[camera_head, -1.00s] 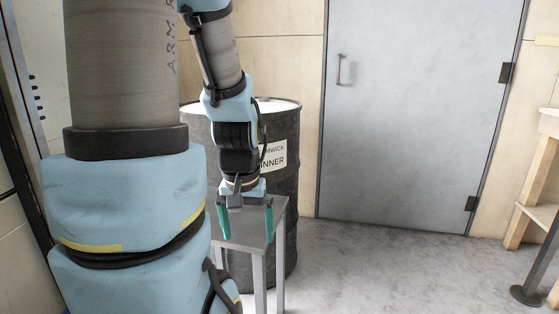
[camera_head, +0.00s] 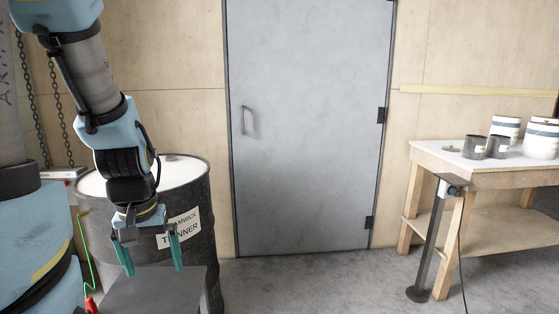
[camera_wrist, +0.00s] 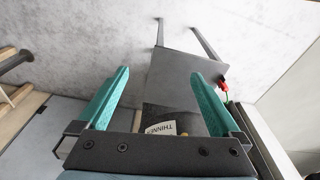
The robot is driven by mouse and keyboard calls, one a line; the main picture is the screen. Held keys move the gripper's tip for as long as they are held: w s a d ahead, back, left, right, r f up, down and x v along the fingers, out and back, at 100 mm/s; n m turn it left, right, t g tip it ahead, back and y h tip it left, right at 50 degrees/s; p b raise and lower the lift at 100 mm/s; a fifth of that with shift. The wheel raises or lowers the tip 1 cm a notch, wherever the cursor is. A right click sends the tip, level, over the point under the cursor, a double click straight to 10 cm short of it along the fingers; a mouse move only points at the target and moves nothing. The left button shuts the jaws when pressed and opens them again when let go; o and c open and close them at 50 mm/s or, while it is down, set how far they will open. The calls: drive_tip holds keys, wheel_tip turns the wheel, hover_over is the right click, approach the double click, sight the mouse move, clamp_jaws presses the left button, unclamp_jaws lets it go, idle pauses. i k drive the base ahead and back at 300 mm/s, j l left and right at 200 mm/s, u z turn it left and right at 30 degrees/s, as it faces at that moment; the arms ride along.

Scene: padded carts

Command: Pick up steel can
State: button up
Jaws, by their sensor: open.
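Two dark grey metal cans, one on the left (camera_head: 475,147) and one on the right (camera_head: 497,147), stand upright side by side on the workbench at the right of the head view. They look alike, and I cannot tell which is the steel can. My gripper (camera_head: 151,268) is open and empty, with its teal fingers pointing down, far to the left of the cans. In the wrist view the gripper (camera_wrist: 160,75) has nothing between its fingers, and no can shows there.
White cans with dark bands (camera_head: 541,138) stand behind the grey ones on the wooden workbench (camera_head: 440,168), by a small flat disc (camera_head: 451,149). A black drum (camera_head: 200,225) and a grey metal table (camera_head: 150,292) are near my gripper. Open floor lies before the door (camera_head: 305,120).

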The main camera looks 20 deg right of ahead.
sight(474, 146)
drive_tip(key=k, duration=0.6)
drive_tip(key=l+z, duration=0.1)
drive_tip(key=z, duration=0.35)
drive_tip(key=l+z, duration=0.1)
drive_tip(key=z, duration=0.3)
drive_tip(key=i+z, duration=0.1)
drive_tip(key=z, duration=0.35)
drive_tip(key=i+l, duration=0.3)
drive_tip(key=i, duration=0.2)
drive_tip(key=i+l, duration=0.25)
drive_tip(key=i, duration=0.3)
drive_tip(key=i+l, duration=0.3)
drive_tip(key=i, duration=0.2)
drive_tip(key=i+l, duration=0.25)
drive_tip(key=i, duration=0.25)
drive_tip(key=i+l, duration=0.3)
drive_tip(key=i, duration=0.2)
drive_tip(key=i+l, duration=0.25)
drive_tip(key=i, duration=0.3)
